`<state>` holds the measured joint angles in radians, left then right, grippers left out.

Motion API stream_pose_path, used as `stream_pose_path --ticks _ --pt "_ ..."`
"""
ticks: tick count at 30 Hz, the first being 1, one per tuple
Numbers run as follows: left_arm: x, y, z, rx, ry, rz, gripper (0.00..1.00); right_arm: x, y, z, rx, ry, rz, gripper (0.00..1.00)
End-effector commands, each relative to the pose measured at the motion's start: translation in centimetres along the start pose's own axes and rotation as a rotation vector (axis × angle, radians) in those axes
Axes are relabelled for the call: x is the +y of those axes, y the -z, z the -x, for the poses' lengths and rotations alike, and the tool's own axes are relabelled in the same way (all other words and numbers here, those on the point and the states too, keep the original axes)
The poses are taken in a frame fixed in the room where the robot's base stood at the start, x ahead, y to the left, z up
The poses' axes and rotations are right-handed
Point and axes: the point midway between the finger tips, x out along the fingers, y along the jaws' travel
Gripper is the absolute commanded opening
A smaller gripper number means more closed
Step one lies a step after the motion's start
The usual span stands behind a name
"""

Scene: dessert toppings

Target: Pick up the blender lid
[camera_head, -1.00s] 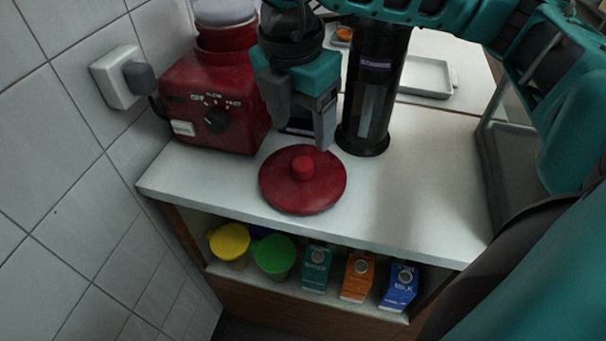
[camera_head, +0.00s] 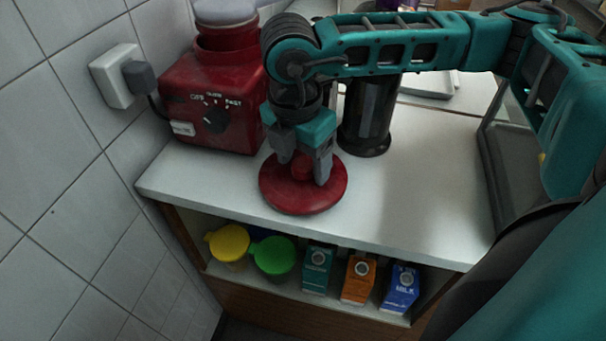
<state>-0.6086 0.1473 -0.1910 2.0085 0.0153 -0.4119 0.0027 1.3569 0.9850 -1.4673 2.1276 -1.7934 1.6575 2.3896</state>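The blender lid (camera_head: 290,205) is a flat dark red disc with a round red knob (camera_head: 301,168) at its centre. It lies flat on the white counter near the front edge. My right gripper (camera_head: 303,170) points down over the lid with its two grey fingers on either side of the knob. The fingers look open, apart from the knob. The gripper hides the back part of the lid. My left gripper is not in view.
The red blender base (camera_head: 205,105) stands behind left, beside the tiled wall. A dark cylinder (camera_head: 368,120) stands close behind the lid, partly hidden by my arm. The counter (camera_head: 430,190) is clear to the right. Cups and cartons (camera_head: 357,278) sit on the shelf below.

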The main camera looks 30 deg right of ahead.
Motion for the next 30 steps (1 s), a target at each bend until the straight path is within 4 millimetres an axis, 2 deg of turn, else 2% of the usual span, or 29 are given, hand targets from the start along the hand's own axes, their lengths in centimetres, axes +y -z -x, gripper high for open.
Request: stream_pose_path --ticks 2,18,26,30 --pt "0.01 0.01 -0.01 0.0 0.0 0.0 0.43 0.0 -0.01 0.02 0.0 0.0 0.0 0.61" --pt "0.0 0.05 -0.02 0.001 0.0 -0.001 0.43 -0.01 0.0 0.04 0.0 0.001 0.0 0.09" --pt "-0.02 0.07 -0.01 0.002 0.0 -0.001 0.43 0.01 -0.01 0.13 0.0 0.0 0.0 0.07" --pt "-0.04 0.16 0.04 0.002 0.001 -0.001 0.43 0.04 -0.09 0.79 0.0 -0.001 -0.001 0.07"
